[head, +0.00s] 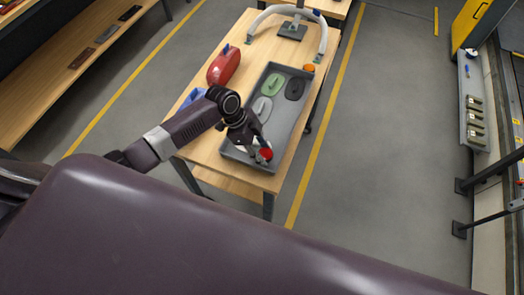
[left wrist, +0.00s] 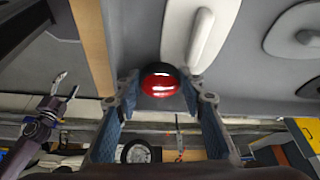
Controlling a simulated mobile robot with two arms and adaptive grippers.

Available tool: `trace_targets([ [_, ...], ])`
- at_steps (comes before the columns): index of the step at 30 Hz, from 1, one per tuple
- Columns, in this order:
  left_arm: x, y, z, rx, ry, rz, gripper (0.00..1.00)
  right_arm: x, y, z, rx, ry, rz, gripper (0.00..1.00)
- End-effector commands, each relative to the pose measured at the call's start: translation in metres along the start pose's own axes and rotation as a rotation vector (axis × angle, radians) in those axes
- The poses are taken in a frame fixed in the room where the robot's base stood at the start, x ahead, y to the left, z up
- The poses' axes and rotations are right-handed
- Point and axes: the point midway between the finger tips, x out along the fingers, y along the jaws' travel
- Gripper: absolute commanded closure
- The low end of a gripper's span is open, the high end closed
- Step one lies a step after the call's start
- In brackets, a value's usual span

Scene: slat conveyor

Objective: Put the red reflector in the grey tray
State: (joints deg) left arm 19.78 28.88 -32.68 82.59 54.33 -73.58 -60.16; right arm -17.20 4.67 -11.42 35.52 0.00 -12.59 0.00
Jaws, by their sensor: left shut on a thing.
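The red reflector (head: 266,154) is a small round red piece with a dark rim. In the left wrist view the reflector (left wrist: 160,84) sits between the two fingertips. My left gripper (head: 259,146) is shut on it, over the near end of the grey tray (head: 286,122). The tray lies on the wooden table; its floor also fills the top of the left wrist view (left wrist: 140,30). I cannot tell whether the reflector touches the tray floor. My right gripper (left wrist: 62,90) seems to show small at the left of the left wrist view; its jaw state is unclear.
The tray holds a green piece (head: 275,84), a black piece (head: 294,89) and pale oval pieces (head: 262,108). A red container (head: 223,66) and a blue item (head: 193,97) stand left of it. An orange round item (head: 309,68) is at its far corner. A white arch (head: 322,35) stands behind.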

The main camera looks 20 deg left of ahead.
Motion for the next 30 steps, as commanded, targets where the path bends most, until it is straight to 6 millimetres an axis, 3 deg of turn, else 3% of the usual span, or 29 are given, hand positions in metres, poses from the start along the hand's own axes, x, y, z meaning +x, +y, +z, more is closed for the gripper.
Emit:
trace_targets([
  [3,0.004,0.004,0.003,-0.002,-0.006,0.009,1.00,0.001,0.000,0.000,0.000,0.001,0.000,0.36],
  [4,0.004,0.004,0.003,-0.002,-0.007,0.010,0.62,0.001,0.000,0.000,0.000,0.001,0.000,0.36],
  [6,0.004,0.005,0.004,-0.002,-0.007,0.011,0.56,0.001,0.000,0.000,0.000,0.001,0.000,0.36],
  [20,-0.003,0.004,0.004,-0.003,-0.006,0.009,0.56,0.004,-0.002,-0.001,0.001,0.001,-0.002,0.36],
  [30,-0.069,0.001,0.004,0.000,-0.006,0.003,0.56,0.020,-0.003,0.001,0.000,0.001,-0.003,0.36],
])
